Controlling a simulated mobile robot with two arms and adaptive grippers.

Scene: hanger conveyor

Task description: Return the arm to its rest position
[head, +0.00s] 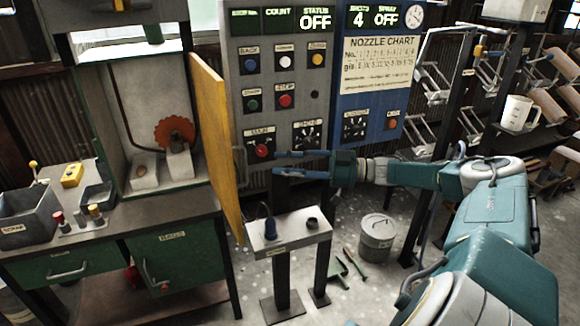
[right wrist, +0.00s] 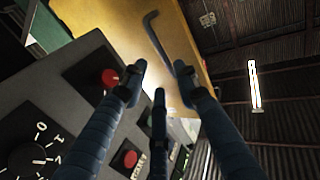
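My right arm reaches in from the right in the head view. Its gripper (head: 303,164) points left in front of the grey control panel (head: 314,75), with its fingers apart and nothing between them. Its tips are a little to the right of a red knob (head: 262,151). In the right wrist view the gripper (right wrist: 160,75) also has its dark fingers spread and empty. A red button or knob (right wrist: 109,78) lies to the left of the fingertips, and a dark bent handle (right wrist: 158,42) on the yellow panel (right wrist: 200,45) is beyond them. My left gripper is not in view.
The yellow panel (head: 215,140) stands upright at the gripper's left. A small pedestal (head: 288,232) stands below, with a grey bucket (head: 377,238) on the floor beside it. A blue panel (head: 372,75) is behind my arm. Hangers (head: 432,85) hang at the right.

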